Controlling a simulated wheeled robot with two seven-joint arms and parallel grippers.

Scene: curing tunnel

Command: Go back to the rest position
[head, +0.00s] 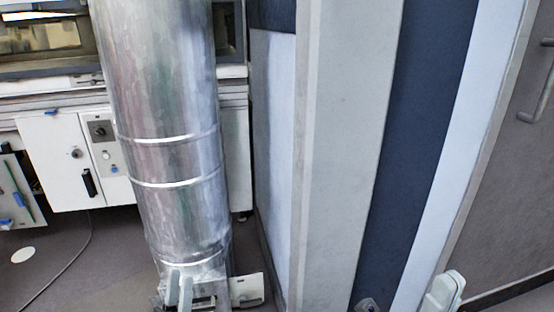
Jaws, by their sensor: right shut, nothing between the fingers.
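My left gripper (179,288) appears at the bottom, left of centre. Its two pale fingers point up in front of the foot of a shiny metal duct. The fingers are close together, and I cannot make out whether there is a gap between them. I see nothing held there. A pale rounded part of my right gripper (441,292) shows at the bottom right edge. It is shut and empty, and most of it is cut off by the frame.
The large metal duct (165,110) stands upright on the left. Behind it is a white machine cabinet (55,160) with knobs and handles. A grey panel (345,150) and a dark blue strip (415,130) fill the centre right. A brown door (510,190) is at far right. Dark floor shows lower left.

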